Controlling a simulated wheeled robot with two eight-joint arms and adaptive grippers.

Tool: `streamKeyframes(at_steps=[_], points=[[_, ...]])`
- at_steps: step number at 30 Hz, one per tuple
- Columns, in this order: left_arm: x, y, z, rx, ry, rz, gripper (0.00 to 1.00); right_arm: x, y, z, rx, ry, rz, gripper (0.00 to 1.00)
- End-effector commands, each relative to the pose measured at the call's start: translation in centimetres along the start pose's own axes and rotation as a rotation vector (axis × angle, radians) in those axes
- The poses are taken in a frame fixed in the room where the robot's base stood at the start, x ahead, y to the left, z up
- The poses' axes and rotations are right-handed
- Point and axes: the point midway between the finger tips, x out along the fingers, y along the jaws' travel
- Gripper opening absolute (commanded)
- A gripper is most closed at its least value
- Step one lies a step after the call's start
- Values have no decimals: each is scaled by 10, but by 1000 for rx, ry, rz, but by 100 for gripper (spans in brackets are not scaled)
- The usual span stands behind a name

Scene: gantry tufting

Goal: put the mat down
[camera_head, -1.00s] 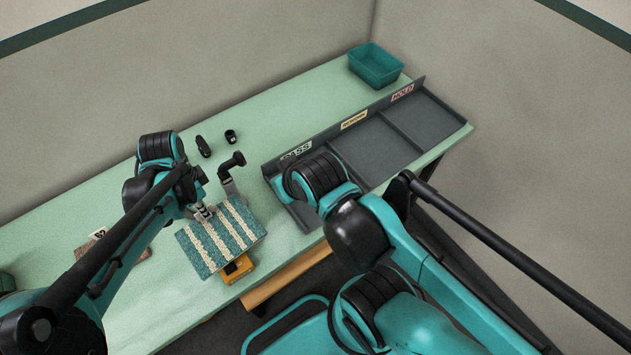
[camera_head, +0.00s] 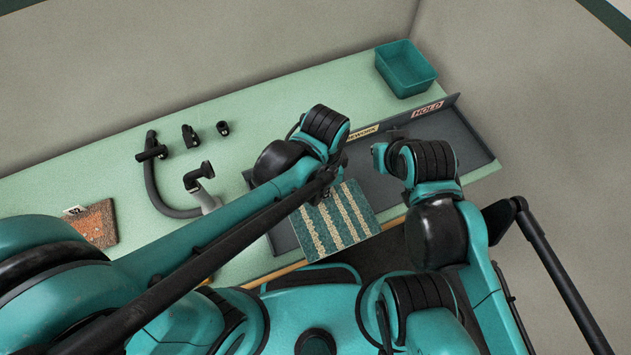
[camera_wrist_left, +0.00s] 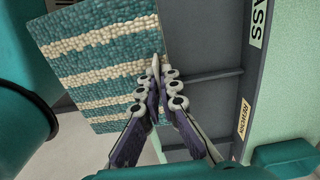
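The mat (camera_head: 338,222) is teal with cream stripes. My left gripper (camera_head: 331,192) has its fingers closed on one edge of it. In the left wrist view the mat (camera_wrist_left: 95,62) hangs from the fingertips (camera_wrist_left: 157,72), in front of the grey sorting tray (camera_wrist_left: 210,48). The PASS label (camera_wrist_left: 258,22) and REWORK label (camera_wrist_left: 243,122) show in the wrist view. My right arm is at the tray's right part; its gripper fingers do not show.
The HOLD label (camera_head: 427,109) is on the tray's back wall. A teal bin (camera_head: 405,70) stands behind it. A brown mat (camera_head: 98,222) with a tag lies at the left.

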Motion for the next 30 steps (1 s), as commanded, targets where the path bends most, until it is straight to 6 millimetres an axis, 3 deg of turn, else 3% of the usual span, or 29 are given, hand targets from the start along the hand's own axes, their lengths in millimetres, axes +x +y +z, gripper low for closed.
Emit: streamKeyframes(at_steps=[9,15,20,27,30], points=[[45,-67,25,-9,0,0,0,17,0,13,0,0,0,0],[63,-98,36,-4,0,0,0,23,0,17,0,0,0,0],[69,-105,39,-1,0,0,0,25,0,18,0,0,0,0],[103,-105,38,0,0,0,0,36,0,26,0,0,0,0],[108,-104,39,0,0,0,0,37,0,26,0,0,0,0]])
